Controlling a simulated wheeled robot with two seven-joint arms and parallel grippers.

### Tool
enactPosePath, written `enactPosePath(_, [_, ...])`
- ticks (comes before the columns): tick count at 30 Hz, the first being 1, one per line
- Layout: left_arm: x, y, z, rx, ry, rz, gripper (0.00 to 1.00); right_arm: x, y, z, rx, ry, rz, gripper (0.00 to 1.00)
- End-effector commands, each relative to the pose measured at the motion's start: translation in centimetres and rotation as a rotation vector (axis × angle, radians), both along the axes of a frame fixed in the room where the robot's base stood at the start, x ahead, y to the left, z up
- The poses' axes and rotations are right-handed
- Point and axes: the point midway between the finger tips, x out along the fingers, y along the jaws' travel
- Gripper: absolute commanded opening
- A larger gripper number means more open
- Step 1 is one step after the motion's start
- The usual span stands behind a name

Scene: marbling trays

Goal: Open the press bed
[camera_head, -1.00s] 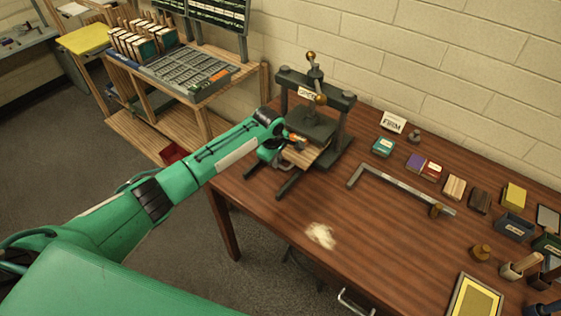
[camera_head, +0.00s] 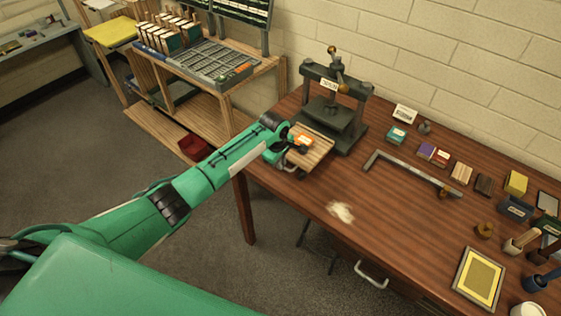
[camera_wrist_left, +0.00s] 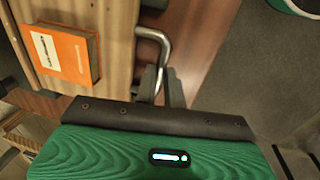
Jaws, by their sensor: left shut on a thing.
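The dark iron press (camera_head: 333,112) stands at the back left of the wooden table. Its wooden bed (camera_head: 318,154) sticks out at the front, toward me, and an orange book (camera_head: 301,140) lies on it. The bed (camera_wrist_left: 112,50) and the orange book (camera_wrist_left: 62,52) also show in the left wrist view. My left gripper (camera_head: 286,162) is at the bed's front edge. In the left wrist view its fingers (camera_wrist_left: 160,86) are shut on the bed's bent metal handle (camera_wrist_left: 160,40). My right gripper is not in view.
A metal bar (camera_head: 410,172) lies on the table right of the press, with small blocks and books behind it. A pale scrap (camera_head: 341,212) lies near the front edge. A framed yellow panel (camera_head: 479,279) is at the right. A wooden rack (camera_head: 170,130) stands left.

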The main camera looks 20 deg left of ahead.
Motion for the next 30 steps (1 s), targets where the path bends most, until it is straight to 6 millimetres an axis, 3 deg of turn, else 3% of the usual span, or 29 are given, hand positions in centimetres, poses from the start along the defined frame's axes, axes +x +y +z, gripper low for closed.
enactPosePath(2, [0.0,0.0,0.0,0.000,-0.001,0.000,0.00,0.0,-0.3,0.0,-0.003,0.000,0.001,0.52])
enactPosePath(3, [0.0,0.0,0.0,0.000,-0.001,0.000,0.14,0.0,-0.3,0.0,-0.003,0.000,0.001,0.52])
enactPosePath(6, [0.0,0.0,0.0,0.000,-0.001,0.000,0.32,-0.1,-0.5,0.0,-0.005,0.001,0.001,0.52])
enactPosePath(15, [0.0,0.0,0.1,0.000,-0.001,0.000,0.32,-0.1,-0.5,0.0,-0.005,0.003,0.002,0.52])
enactPosePath(20, [-0.1,0.0,1.2,-0.002,-0.003,0.000,0.32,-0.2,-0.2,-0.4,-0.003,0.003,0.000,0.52])
enactPosePath(30, [-1.3,0.4,8.0,-0.001,-0.005,-0.001,0.32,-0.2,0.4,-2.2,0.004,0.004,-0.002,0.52])
